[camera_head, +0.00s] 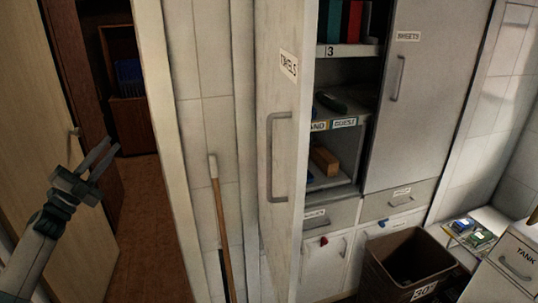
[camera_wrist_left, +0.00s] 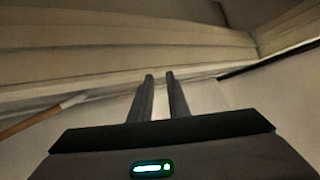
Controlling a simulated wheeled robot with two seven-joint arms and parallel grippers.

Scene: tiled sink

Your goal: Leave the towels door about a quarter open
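The towels door (camera_head: 280,110) is a tall pale grey panel with a TOWELS label and a grey bar handle (camera_head: 277,157). In the head view it stands swung well out from the cabinet, with shelves showing to its right. My left gripper (camera_head: 110,149) is at the far left of the head view, in front of the doorway, clear of the door and its handle. Its two fingers are apart with nothing between them, and they also show in the left wrist view (camera_wrist_left: 160,76). My right gripper is not in view.
A stick with a white tip (camera_head: 222,215) leans on the tiled wall between my left gripper and the door. The shut SHEETS door (camera_head: 425,110) is right of the shelves (camera_head: 350,50). A dark bin (camera_head: 408,236) and a TANK box (camera_head: 508,255) stand at the lower right.

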